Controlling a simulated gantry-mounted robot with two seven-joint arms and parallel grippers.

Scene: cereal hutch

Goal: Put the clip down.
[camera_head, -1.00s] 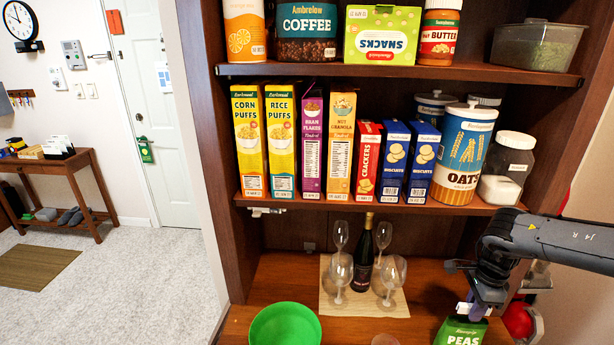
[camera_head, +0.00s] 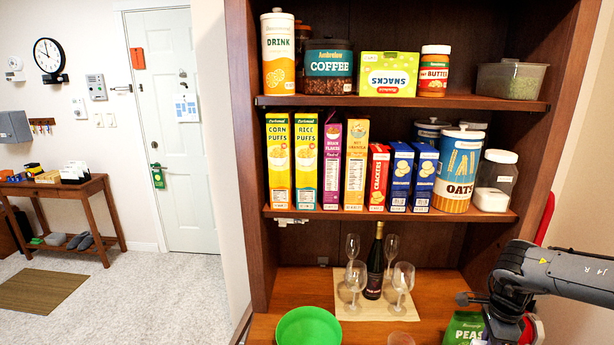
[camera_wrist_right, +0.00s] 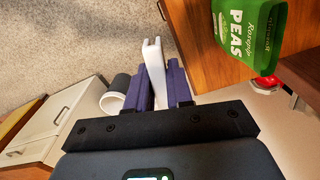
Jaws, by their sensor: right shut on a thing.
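The white clip (camera_wrist_right: 153,65) stands out between the two purple finger pads of my right gripper (camera_wrist_right: 158,84) in the right wrist view. The gripper is shut on it, and its forked end points away from the wrist. Carpeted floor shows behind the clip there. In the head view my right wrist is at the lower right, beside the green peas bag (camera_head: 464,327); the clip cannot be made out there. The bag also shows in the right wrist view (camera_wrist_right: 248,28), apart from the clip. My left gripper is not in view.
The wooden counter (camera_head: 290,286) holds a green bowl (camera_head: 308,327) and a mat (camera_head: 345,308) with a dark bottle (camera_head: 375,265) and several glasses. Shelves of boxes and jars rise above. A grey cylinder (camera_wrist_right: 116,94) and white drawers (camera_wrist_right: 42,130) show in the wrist view.

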